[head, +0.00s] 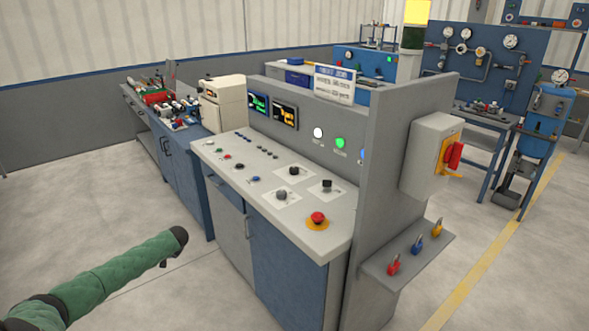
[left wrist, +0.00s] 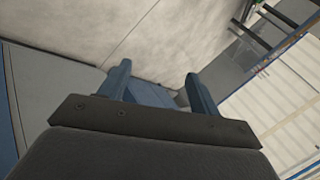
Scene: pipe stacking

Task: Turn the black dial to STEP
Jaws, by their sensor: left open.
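A sloped light-grey control panel (head: 240,165) stands in the middle of the head view. Two dark knobs on white plates sit on it, one farther back (head: 294,170) and one nearer the upright board (head: 327,183). A greyer knob (head: 282,195) sits in front of them. Their labels, including STEP, are too small to read, so I cannot tell which is the black dial. My left gripper (left wrist: 160,88) is open in the left wrist view, with nothing between its fingers. In the head view my green left arm is left of the panel, apart from it. My right gripper is not in view.
A red emergency button (head: 318,218) sits at the panel's near corner. A grey upright board (head: 395,170) carries a red-handled switch box (head: 436,156) and a shelf (head: 410,258) with padlocks. Two small screens (head: 284,112) stand behind the panel. The floor left of the cabinet is clear.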

